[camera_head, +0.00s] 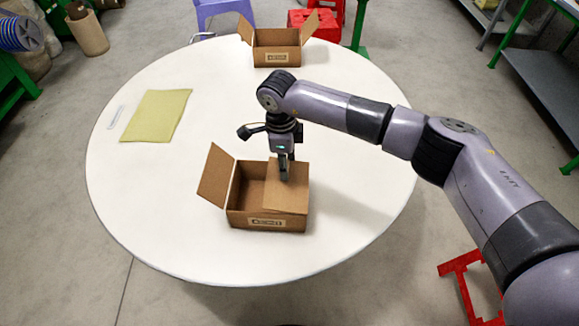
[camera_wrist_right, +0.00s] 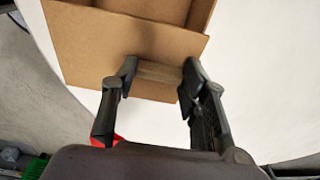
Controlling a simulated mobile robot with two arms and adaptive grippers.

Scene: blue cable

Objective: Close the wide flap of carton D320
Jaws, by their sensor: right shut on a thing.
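A brown carton (camera_head: 246,219) stands on the near part of the round white table, with a label on its front that I cannot read clearly. Its left flap (camera_head: 216,174) stands up and leans outward. Its right flap (camera_head: 287,199) lies inward over the right part of the opening; the left part is open. My right gripper (camera_head: 284,172) points down at this right flap. In the right wrist view, its fingers (camera_wrist_right: 160,75) stand apart with a light brown piece (camera_wrist_right: 158,72) between them; I cannot tell whether it is part of the carton. My left gripper is not in view.
A second open carton (camera_head: 277,58) with raised side flaps stands at the table's (camera_head: 140,205) far edge. A yellow-green sheet (camera_head: 156,115) lies at the left beside a small pale strip (camera_head: 116,117). The table around the near carton is clear.

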